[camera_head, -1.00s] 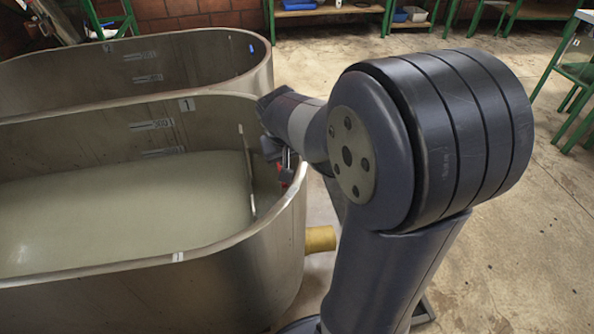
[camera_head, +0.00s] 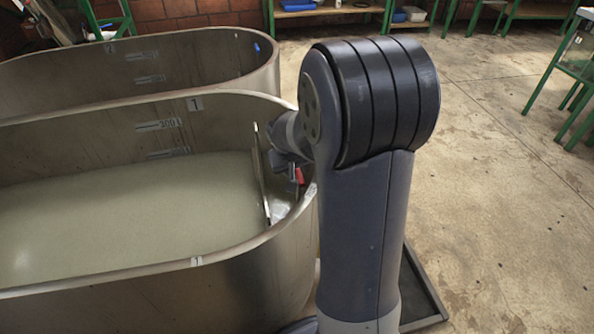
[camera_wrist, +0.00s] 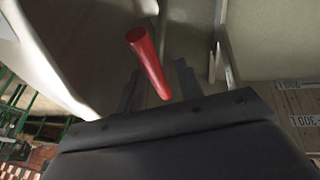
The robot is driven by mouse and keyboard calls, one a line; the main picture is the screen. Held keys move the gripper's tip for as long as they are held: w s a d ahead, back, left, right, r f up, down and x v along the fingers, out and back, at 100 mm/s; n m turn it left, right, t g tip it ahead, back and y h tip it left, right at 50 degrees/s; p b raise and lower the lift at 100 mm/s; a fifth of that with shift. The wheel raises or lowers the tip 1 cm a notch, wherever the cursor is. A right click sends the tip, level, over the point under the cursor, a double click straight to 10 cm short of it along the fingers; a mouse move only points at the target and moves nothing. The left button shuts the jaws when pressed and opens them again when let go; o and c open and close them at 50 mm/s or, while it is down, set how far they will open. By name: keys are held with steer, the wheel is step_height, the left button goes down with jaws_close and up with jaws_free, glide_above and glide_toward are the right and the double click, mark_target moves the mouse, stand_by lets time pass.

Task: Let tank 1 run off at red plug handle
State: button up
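Tank 1 (camera_head: 235,284) is the near metal tank, marked with a 1 and level marks, and holds pale, cloudy liquid (camera_head: 120,215). The red plug handle (camera_head: 299,175) shows at the tank's right inner end, beside a thin upright strip. In the wrist view the red handle (camera_wrist: 148,60) is a slanted rod, its lower end close to the gripper body. My gripper (camera_wrist: 158,85) has its two fingers apart with the handle in line between them. I cannot tell whether either finger touches it. In the head view my arm partly covers the gripper.
A second metal tank (camera_head: 200,62), marked 2, stands behind tank 1. Tank 1's rim (camera_head: 197,262) curves close around my wrist. Green-legged tables stand at the back and right. The concrete floor (camera_head: 500,200) to the right is clear.

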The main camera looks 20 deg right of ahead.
steer(key=shift+w+d+f, duration=0.1)
steer(key=shift+f, duration=0.15)
steer(key=shift+c, duration=0.5)
jaws_close()
